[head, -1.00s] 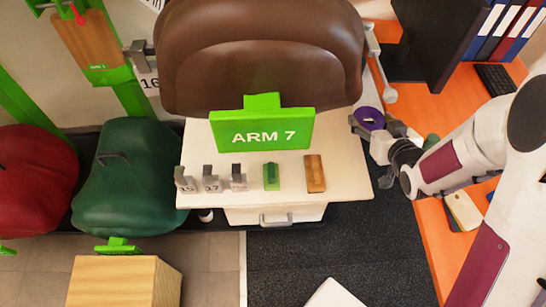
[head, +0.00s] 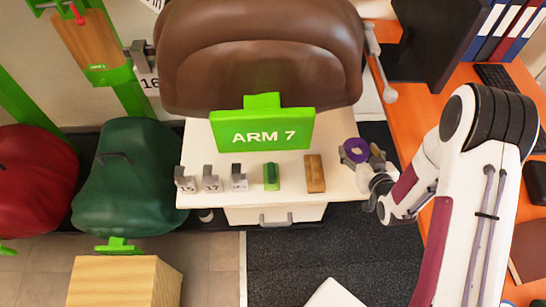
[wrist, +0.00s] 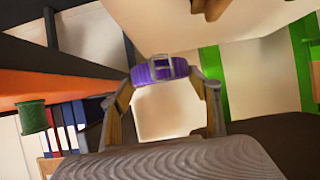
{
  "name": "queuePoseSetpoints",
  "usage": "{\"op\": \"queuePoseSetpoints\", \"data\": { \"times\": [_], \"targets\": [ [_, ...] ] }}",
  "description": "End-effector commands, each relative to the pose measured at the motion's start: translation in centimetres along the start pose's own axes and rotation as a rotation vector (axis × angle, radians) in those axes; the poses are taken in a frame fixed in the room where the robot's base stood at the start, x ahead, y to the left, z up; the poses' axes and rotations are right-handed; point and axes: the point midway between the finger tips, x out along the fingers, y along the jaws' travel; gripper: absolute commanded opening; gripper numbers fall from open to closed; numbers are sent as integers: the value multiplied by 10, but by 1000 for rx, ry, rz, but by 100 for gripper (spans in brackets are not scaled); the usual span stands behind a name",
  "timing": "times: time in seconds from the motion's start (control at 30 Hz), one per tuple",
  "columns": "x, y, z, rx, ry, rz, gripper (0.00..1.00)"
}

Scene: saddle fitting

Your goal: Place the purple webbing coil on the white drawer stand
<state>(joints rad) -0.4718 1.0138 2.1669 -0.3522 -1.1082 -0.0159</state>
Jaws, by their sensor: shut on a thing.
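The purple webbing coil (head: 356,150) is held between the fingers of my gripper (head: 366,160), at the right edge of the white drawer stand (head: 340,188). In the wrist view the coil (wrist: 160,70) sits between the two fingertips (wrist: 164,82), with a grey buckle on its near face. My gripper is shut on it. The stand's top carries several items, and its front drawer is closed. I cannot tell how high the coil is above the stand top.
An orange desk (head: 410,100) with a dark monitor (head: 430,45) is at right.

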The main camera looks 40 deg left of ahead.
Motion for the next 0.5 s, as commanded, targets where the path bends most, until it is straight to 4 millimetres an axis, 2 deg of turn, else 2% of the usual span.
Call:
{"op": "queuePoseSetpoints", "data": {
  "times": [0.2, 0.5],
  "targets": [
    [12, 0, 21, 1, 0, 0, 39],
    [15, 0, 28, 0, 0, 0, 39]
  ]
}}
